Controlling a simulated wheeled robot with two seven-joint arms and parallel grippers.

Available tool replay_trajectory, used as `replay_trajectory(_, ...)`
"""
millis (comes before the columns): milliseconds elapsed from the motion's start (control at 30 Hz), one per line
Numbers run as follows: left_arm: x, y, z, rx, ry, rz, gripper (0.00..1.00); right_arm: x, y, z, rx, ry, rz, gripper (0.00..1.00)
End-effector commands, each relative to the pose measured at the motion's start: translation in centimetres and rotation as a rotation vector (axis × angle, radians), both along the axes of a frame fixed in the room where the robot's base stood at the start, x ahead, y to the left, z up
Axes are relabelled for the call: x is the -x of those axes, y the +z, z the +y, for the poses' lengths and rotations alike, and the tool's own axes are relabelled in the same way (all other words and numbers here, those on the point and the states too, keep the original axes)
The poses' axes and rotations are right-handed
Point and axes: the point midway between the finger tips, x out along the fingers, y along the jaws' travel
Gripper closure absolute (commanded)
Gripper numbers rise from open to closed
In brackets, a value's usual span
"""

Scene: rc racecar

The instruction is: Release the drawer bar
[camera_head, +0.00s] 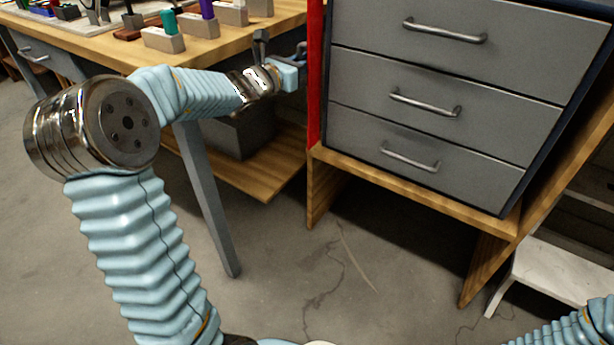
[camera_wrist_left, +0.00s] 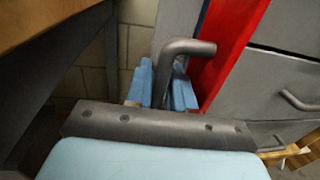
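The drawer bar is a red upright strip (camera_head: 315,75) along the left edge of the grey drawer cabinet; it also shows in the left wrist view (camera_wrist_left: 232,50). A grey bent handle (camera_wrist_left: 188,47) stands beside the red strip. My left gripper (camera_head: 290,75) is at the cabinet's left edge, and its blue fingers (camera_wrist_left: 163,90) lie close on both sides of the handle's stem. They look shut on it, though the contact itself is partly hidden. My right gripper is out of view; only a piece of my right arm shows at the lower right.
The cabinet has three shut drawers with metal handles (camera_head: 425,105) and stands on a wooden stand (camera_head: 415,185). A wooden workbench (camera_head: 215,48) with blocks and tools is at the left, close to my left arm. A white step (camera_head: 560,275) stands at the lower right. The floor between is clear.

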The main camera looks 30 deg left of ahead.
Motion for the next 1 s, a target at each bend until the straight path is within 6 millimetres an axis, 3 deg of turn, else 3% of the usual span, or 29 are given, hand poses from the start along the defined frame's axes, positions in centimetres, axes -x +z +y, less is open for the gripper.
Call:
replay_trajectory(33, 0.2, -0.9, -0.2, 0.002, 0.024, -0.002, 0.77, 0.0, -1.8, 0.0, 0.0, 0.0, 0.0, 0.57)
replay_trajectory(167, 3.1, -0.1, 0.5, 0.002, 0.04, 0.003, 0.77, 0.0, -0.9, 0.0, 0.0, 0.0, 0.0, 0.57)
replay_trajectory(633, 13.8, 0.0, 2.2, 0.002, 0.038, 0.003, 0.77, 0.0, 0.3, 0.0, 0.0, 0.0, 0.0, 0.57)
replay_trajectory(1000, 12.3, -7.7, -1.5, -0.181, -0.089, 0.218, 0.77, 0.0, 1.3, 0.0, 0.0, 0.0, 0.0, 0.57)
